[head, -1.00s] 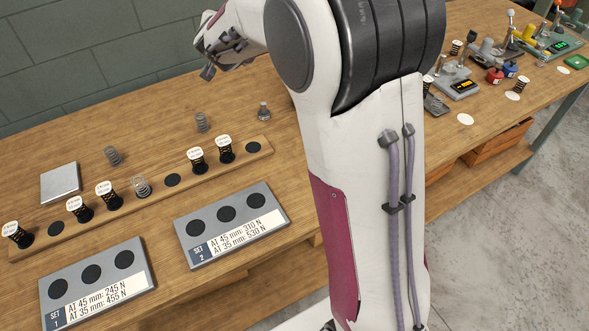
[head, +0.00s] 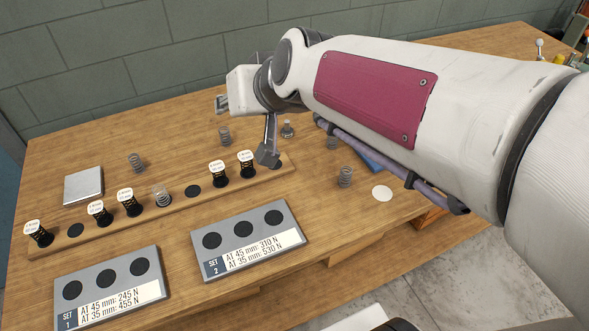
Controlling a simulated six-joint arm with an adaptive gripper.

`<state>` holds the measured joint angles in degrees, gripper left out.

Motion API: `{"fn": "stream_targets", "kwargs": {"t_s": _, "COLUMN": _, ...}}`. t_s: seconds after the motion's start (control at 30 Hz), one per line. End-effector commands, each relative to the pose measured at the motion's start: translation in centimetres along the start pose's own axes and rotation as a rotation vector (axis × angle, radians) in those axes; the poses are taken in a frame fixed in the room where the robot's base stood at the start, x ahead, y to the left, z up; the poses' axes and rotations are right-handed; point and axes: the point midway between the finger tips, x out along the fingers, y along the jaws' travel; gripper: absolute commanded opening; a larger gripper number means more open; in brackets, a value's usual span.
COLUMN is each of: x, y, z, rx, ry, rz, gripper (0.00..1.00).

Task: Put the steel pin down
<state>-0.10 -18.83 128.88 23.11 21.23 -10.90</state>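I cannot make out a steel pin for certain. A small steel piece with a knobbed top (head: 287,130) stands upright on the bench behind the right end of the wooden rail; it may be the pin. My gripper (head: 266,156) points down over the rail's right end, in front and to the left of that piece. It is small and seen from the side, so its opening and anything between its fingers are unclear.
The wooden rail (head: 150,219) holds several tagged springs. Loose springs (head: 224,135) stand behind it, and one (head: 345,177) stands right of it. Two grey set plates (head: 248,238) lie in front. A steel block (head: 84,186) is at left. My arm hides the bench's right part.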

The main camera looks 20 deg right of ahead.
Motion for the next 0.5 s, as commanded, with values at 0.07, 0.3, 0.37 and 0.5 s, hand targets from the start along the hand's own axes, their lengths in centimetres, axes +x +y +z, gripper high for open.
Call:
{"fn": "stream_targets", "kwargs": {"t_s": 0.07, "x": -1.6, "y": 0.1, "z": 2.1, "rx": -0.024, "ry": -0.038, "rz": 0.003, "gripper": 0.3}}
{"fn": "stream_targets", "kwargs": {"t_s": 0.3, "x": -5.8, "y": 1.4, "z": 8.9, "rx": -0.088, "ry": -0.172, "rz": 0.042, "gripper": 0.3}}
{"fn": "stream_targets", "kwargs": {"t_s": 0.37, "x": -6.9, "y": 1.9, "z": 10.6, "rx": -0.102, "ry": -0.205, "rz": 0.058, "gripper": 0.3}}
{"fn": "stream_targets", "kwargs": {"t_s": 0.5, "x": -9.2, "y": 3.4, "z": 14.4, "rx": -0.129, "ry": -0.277, "rz": 0.102, "gripper": 0.3}}
